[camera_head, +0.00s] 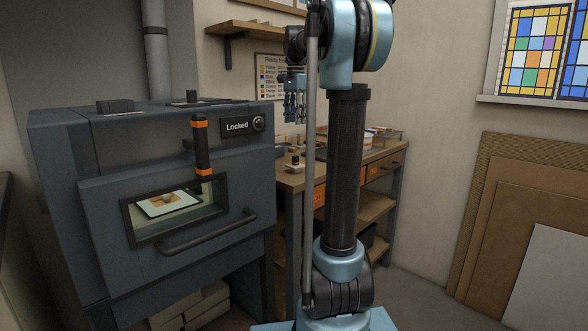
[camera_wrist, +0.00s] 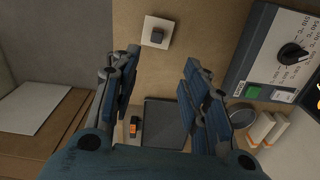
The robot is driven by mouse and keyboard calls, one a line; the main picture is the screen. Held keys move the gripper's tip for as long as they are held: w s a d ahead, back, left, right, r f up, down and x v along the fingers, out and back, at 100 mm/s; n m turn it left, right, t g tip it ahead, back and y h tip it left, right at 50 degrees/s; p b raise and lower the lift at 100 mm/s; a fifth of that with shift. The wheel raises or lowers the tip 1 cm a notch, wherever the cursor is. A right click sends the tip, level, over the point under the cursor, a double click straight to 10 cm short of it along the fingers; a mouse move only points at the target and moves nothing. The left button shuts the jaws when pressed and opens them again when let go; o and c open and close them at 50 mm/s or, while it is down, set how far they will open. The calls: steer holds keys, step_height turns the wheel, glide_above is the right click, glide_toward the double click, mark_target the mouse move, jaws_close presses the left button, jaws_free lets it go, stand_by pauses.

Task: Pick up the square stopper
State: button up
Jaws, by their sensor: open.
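The square stopper, a pale square plate with a dark square knob (camera_wrist: 157,36), lies on the tan bench top at the top middle of the wrist view. In the head view a small pale piece with a dark knob (camera_head: 295,162) sits near the bench's left end and looks like the same stopper. My gripper (camera_wrist: 162,60) is open and empty, with its fingers to the lower left and lower right of the stopper. The stopper lies just beyond the fingertips in the picture, apart from them. In the head view my gripper (camera_head: 295,106) hangs above the bench, fingers down.
A control box with a black dial (camera_wrist: 291,53) stands at the right of the wrist view, near pale blocks (camera_wrist: 262,128). A dark panel (camera_wrist: 165,115) lies below the fingertips. A kiln marked Locked (camera_head: 160,215) stands left of the bench (camera_head: 290,180). Boards (camera_head: 510,220) lean at right.

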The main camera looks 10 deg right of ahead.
glide_toward(296, 156)
steer(key=f, duration=0.2)
steer(key=w+f, duration=0.1)
steer(key=f, duration=0.2)
steer(key=shift+w, duration=0.2)
steer(key=shift+s+f, duration=0.2)
steer(key=shift+f, duration=1.2)
steer(key=shift+s+f, duration=0.2)
steer(key=shift+f, duration=1.2)
jaws_close()
